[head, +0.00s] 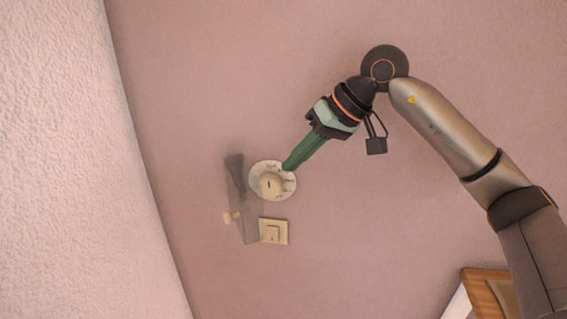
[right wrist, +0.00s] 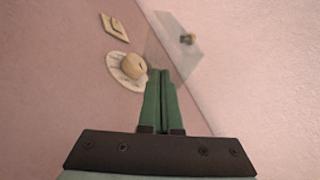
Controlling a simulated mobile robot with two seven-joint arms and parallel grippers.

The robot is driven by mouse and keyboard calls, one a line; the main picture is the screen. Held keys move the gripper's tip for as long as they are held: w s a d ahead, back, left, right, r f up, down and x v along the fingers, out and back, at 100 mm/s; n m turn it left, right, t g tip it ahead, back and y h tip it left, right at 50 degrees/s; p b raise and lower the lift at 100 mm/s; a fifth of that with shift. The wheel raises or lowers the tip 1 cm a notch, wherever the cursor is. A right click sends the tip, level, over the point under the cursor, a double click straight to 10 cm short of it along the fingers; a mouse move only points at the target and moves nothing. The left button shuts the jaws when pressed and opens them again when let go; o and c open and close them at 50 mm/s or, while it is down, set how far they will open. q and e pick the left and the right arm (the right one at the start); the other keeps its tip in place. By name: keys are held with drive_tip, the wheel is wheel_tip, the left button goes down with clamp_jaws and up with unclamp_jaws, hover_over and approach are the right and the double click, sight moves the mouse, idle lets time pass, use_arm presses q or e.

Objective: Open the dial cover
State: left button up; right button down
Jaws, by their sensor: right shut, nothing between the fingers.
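The dial (head: 268,186) is a round white plate with marks and a cream knob, mounted on the pink wall. Its cover (head: 247,225) is a see-through panel with a small cream handle (head: 230,217). The cover stands out from the wall on the dial's left side, swung away from the dial face. My right gripper (head: 287,168) has green fingers, shut and empty, with the tips at the dial's upper right edge in the head view. In the right wrist view, the dial (right wrist: 117,68) is left of the fingertips and the clear cover (right wrist: 170,38) extends beyond them. My left gripper is out of view.
A cream square wall switch (head: 273,231) sits just below the dial. A pale textured sloped surface (head: 70,160) fills the left side. A wooden piece (head: 485,290) shows at the lower right. The wall around the dial is otherwise bare.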

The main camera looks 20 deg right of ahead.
sight(251, 190)
drive_tip(key=w+a+f, duration=0.1)
drive_tip(key=a+f, duration=0.1)
drive_tip(key=w+a+f+p, duration=0.1)
drive_tip(key=a+f, duration=0.1)
drive_tip(key=a, duration=0.1)
drive_tip(key=w+a+f, duration=0.1)
drive_tip(key=a+f, duration=0.1)
drive_tip(key=a, duration=0.1)
drive_tip(key=shift+w+f, duration=0.1)
drive_tip(key=shift+f, duration=0.15)
drive_tip(key=shift+d, duration=0.1)
